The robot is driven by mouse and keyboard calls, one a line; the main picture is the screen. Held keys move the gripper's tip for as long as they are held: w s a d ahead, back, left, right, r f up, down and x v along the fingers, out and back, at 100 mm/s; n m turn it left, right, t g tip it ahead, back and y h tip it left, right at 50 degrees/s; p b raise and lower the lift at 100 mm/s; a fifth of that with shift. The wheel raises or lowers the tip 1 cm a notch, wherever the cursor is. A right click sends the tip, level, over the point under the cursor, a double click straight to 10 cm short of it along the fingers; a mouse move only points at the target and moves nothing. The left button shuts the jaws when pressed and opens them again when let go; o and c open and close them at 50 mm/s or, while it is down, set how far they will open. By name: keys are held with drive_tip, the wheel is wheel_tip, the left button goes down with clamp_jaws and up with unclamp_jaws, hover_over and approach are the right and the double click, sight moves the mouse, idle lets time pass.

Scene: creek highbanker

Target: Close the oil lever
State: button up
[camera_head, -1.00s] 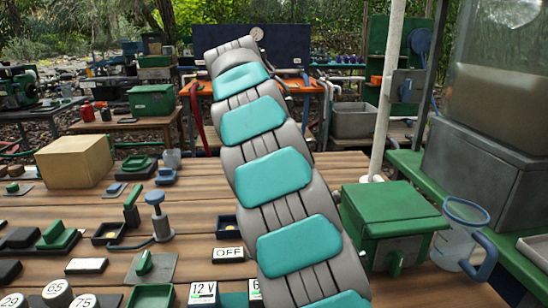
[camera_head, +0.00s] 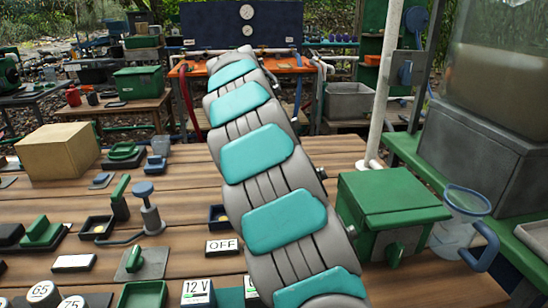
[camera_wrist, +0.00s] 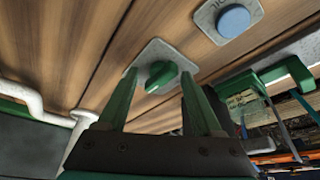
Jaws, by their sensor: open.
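In the wrist view a green lever-like knob (camera_wrist: 162,75) sits on a light square plate on the wooden planks. My gripper (camera_wrist: 158,80) is open, with its two green fingers on either side of the knob in the picture. I cannot tell whether they touch it. A blue round knob (camera_wrist: 233,19) sits on another light plate beyond, with dark letters that may read OIL, partly cut off. I cannot tell for sure which of these is the oil lever. In the head view my own arm hides the gripper and this spot.
In the wrist view a white pipe (camera_wrist: 40,113) runs at left, and a green handle-like part (camera_wrist: 290,72) stands at right. In the head view a green box (camera_head: 395,200), a clear jug (camera_head: 463,230) and a white post (camera_head: 388,90) stand right of my arm.

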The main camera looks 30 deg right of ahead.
drive_tip(key=shift+f, duration=0.1)
drive_tip(key=shift+c, duration=0.4)
clamp_jaws()
